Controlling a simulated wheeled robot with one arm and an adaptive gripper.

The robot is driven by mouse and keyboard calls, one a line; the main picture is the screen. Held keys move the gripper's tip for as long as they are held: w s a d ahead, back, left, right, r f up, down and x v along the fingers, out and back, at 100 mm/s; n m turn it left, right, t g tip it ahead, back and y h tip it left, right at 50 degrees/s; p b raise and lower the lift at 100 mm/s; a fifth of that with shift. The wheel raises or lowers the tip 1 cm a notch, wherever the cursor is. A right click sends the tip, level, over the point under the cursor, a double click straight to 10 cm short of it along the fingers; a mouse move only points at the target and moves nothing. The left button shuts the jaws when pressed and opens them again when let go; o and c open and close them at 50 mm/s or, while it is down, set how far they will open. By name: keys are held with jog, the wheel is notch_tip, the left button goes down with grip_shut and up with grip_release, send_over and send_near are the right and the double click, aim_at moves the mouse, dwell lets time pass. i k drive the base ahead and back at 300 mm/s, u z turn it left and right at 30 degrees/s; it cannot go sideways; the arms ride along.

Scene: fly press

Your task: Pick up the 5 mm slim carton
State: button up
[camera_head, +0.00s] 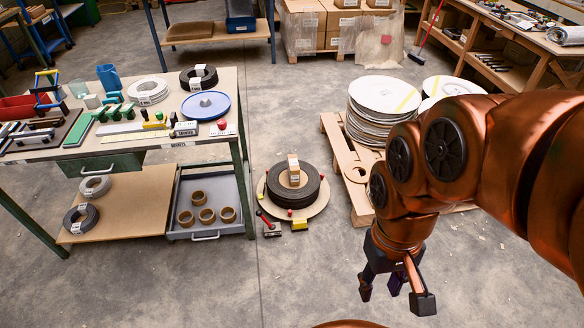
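The coil lies on a round wooden disc (265,202) on the floor. The carton's label is too small to read, so I cannot tell whether it is the 5 mm slim one. My gripper (394,294) hangs at the lower right, pointing down, well to the right of the carton and nearer to me. Its fingers are spread apart and nothing shows between them that I can make out as held.
A workbench (222,74) on the left bears tools, coils and a blue round tray (222,103). Brown rings lie in a grey drawer (232,187) below. The floor between is mostly clear.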

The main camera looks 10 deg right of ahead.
aim_at(293, 168)
jog(key=u, duration=0.2)
jog(key=i, duration=0.3)
jog(key=u, duration=0.7)
jog(key=i, duration=1.5)
jog(key=z, duration=0.25)
